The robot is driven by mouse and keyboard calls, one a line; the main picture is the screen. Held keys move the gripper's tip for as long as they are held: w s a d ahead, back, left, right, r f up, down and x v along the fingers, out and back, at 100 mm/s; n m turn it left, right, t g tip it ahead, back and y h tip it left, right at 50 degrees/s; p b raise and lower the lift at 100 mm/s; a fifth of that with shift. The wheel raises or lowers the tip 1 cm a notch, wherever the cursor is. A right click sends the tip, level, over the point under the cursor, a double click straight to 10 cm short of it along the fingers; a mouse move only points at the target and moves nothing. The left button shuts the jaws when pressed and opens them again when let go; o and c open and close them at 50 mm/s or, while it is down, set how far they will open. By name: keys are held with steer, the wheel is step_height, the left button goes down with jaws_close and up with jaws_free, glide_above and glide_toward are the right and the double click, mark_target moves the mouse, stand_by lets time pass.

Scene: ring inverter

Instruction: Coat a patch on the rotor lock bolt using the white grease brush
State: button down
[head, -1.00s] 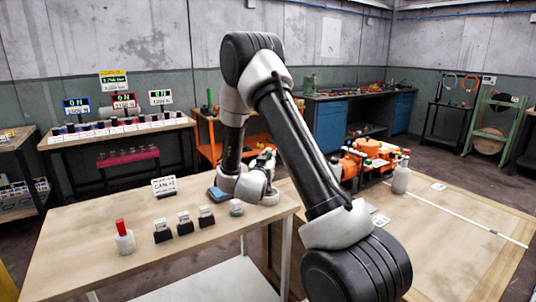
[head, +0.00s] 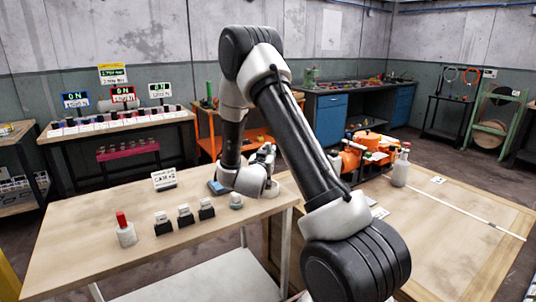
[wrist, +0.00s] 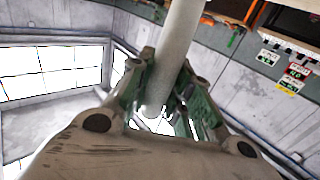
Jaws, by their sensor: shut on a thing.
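My gripper (head: 266,160) is low over the far right corner of the near wooden table, partly hidden behind my own arm in the head view. In the wrist view my gripper (wrist: 160,100) is shut on a pale, smooth, rod-like handle (wrist: 178,45). The handle matches the white grease brush in colour, but its bristles are not visible. An orange machine (head: 362,154) stands on the wooden surface to the right, partly behind my arm. I cannot pick out the rotor lock bolt in any view.
The near table (head: 85,245) holds a red-topped bottle (head: 125,232), several small black-based blocks (head: 185,215), a small jar (head: 236,200), a sign (head: 164,179) and a blue pad (head: 218,187). A grey bottle (head: 400,168) stands right of the machine. The right surface's front is mostly clear.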

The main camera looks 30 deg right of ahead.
steer(key=shift+f, duration=0.5)
stand_by(1.1)
steer(key=shift+r, duration=3.55)
